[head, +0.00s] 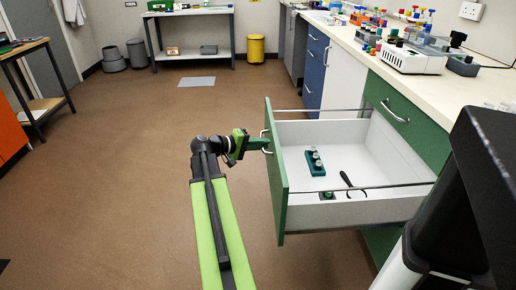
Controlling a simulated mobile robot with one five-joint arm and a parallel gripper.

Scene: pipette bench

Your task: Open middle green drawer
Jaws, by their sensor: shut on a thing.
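The middle green drawer (277,185) stands pulled far out from the bench, between a closed green drawer above and a green panel below. Its front faces left, and its white inside shows. My gripper (261,144) reaches the drawer front from the left and is shut on the metal handle (264,132). The jaws partly hide the handle. Inside the drawer lie a small teal rack (315,164) with pale-topped items and a black-handled tool (350,185).
The closed upper green drawer (420,128) has its own handle. The white bench top (440,82) carries colourful racks and a white instrument (412,60). Blue drawers (313,70) stand farther back. Brown floor left of the drawer is clear. A yellow bin (256,49) stands far back.

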